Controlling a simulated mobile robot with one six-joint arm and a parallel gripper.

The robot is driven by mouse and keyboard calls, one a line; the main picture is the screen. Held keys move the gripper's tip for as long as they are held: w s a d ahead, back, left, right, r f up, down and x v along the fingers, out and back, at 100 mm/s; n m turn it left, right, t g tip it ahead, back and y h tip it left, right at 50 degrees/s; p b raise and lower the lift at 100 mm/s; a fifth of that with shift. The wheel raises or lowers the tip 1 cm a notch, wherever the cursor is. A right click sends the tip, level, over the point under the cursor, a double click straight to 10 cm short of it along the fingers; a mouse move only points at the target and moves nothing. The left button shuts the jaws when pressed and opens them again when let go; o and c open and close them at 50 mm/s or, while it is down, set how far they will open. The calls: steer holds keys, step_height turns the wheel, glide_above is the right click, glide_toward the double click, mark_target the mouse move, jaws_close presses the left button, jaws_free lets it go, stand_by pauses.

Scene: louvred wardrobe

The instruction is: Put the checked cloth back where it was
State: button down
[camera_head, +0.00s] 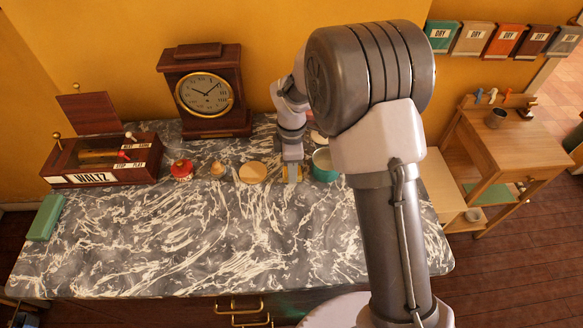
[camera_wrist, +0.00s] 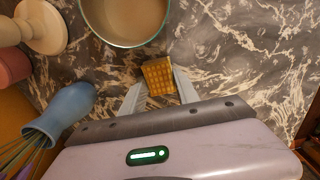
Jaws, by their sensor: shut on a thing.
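The checked cloth (camera_wrist: 158,77) is a small yellow-orange piece with a grid pattern. In the wrist view it sits between the two pale fingers of my gripper (camera_wrist: 160,88), which is shut on it. In the head view my gripper (camera_head: 292,174) points down over the back of the marble top, with a bit of yellow showing between the fingers. It is just left of a teal-rimmed pot (camera_head: 325,165). I cannot tell whether the cloth touches the marble.
The marble top (camera_head: 200,250) is clear in front. A round wooden disc (camera_head: 252,172), a red-based item (camera_head: 181,169), a clock (camera_head: 205,95) and a WALTZ box (camera_head: 100,165) stand left. The wrist view shows a blue vase (camera_wrist: 72,103) close by.

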steer(key=c, duration=0.9)
jaws_free()
steer(key=shift+r, duration=0.2)
steer(key=s+d+r+m+t+p, duration=0.1)
steer(key=s+r+m+p, duration=0.15)
steer(key=r, duration=0.85)
steer(key=s+d+r+m+t+p, duration=0.1)
steer(key=s+d+r+m, duration=0.2)
steer(key=r, duration=0.7)
steer(key=s+d+r+m+t+y, duration=0.1)
steer(key=s+r+m+t, duration=0.15)
steer(key=s+m, duration=0.65)
steer(key=s+d+r+m+t+y, duration=0.1)
steer(key=s+r+m, duration=0.2)
steer(key=s+m, duration=0.55)
step_height(320, 180, down, 12)
steer(key=s+b, duration=0.2)
steer(key=b, duration=1)
steer(key=shift+d+f+n, duration=0.15)
steer(key=shift+n, duration=0.15)
